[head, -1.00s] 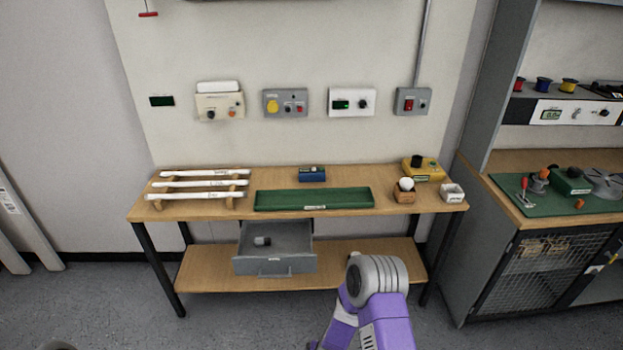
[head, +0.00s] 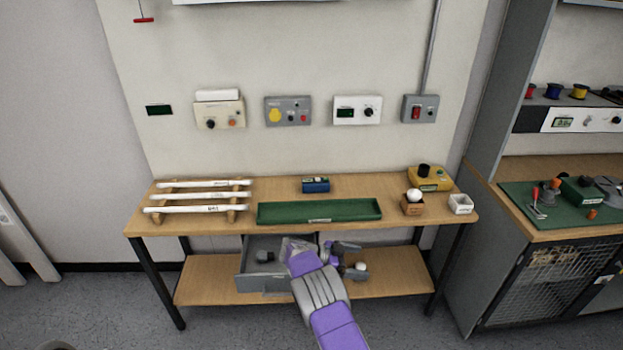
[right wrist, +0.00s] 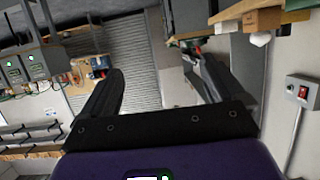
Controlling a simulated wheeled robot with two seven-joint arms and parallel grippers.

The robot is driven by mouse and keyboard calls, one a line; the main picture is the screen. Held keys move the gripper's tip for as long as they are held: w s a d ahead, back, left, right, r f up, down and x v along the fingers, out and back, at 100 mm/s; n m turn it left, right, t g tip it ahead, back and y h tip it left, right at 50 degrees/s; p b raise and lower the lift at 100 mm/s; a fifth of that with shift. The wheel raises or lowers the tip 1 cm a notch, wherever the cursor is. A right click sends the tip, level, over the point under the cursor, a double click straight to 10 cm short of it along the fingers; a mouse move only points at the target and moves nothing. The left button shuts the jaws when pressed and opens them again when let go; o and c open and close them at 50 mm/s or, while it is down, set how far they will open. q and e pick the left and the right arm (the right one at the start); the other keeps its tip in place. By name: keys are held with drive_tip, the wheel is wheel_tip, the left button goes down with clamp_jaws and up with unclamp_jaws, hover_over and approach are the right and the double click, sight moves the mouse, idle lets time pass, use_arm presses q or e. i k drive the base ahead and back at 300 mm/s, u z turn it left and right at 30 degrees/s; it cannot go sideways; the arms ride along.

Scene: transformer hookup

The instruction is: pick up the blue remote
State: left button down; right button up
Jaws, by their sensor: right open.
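The blue remote (head: 316,185), a small blue box with a dark top, lies on the wooden table behind the green tray. My right gripper (head: 358,258) is in front of the table, below the level of its top and beside the open drawer. It is apart from the blue remote. In the right wrist view its two dark fingers (right wrist: 155,85) are spread with nothing held between them, and I cannot make out the remote there. My left gripper is not in view.
The green tray (head: 320,211) lies along the table's front edge (head: 200,228). White rods on a rack (head: 200,196) are at the left. A wooden box with a white ball (head: 412,205), a white box (head: 461,204) and a yellow device (head: 429,178) are at the right. The grey drawer (head: 262,285) stands open below.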

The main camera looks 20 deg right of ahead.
sight(310, 185)
drive_tip(key=i, duration=1.75)
